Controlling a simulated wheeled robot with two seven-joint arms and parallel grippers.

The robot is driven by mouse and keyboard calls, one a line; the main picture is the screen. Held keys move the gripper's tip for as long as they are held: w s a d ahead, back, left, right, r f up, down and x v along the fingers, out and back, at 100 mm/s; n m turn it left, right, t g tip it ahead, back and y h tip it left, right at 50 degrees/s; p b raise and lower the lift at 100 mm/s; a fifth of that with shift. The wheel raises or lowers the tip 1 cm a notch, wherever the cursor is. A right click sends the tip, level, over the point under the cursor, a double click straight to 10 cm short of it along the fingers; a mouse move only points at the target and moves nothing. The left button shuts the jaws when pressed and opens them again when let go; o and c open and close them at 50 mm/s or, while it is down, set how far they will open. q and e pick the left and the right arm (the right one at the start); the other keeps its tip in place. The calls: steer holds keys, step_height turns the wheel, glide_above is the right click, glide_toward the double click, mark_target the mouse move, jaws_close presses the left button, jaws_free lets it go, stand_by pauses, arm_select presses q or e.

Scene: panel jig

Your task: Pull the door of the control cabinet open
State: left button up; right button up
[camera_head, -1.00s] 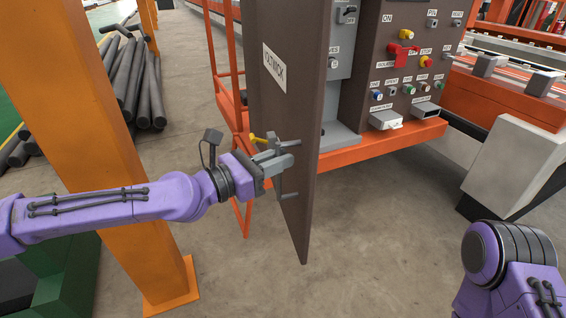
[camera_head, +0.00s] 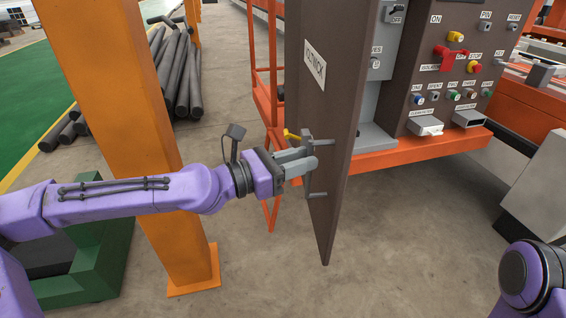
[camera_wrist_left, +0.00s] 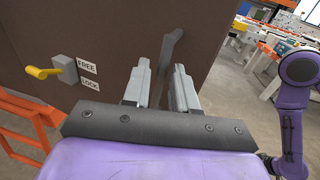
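The brown cabinet door (camera_head: 318,110) stands swung well open, seen at a steep angle, with a white label on it. My left gripper (camera_head: 308,164) is at its grey bar handle (camera_head: 318,195), which stands off the door. A yellow lever (camera_wrist_left: 42,72) beside FREE and LOCK labels sits left of the handle. My right gripper is out of view; only part of my right arm shows at lower right.
The open cabinet (camera_head: 385,70) and a control panel (camera_head: 450,70) with buttons stand on an orange frame (camera_head: 405,152). An orange post (camera_head: 110,100) rises close behind my left arm. Dark bars (camera_head: 180,70) are stacked behind it. The floor below the door is clear.

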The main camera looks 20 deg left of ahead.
arm_select(q)
steer(key=p+v, duration=0.4)
steer(key=v, duration=0.4)
steer(key=shift+s+a, duration=0.15)
steer(key=shift+s, duration=0.1)
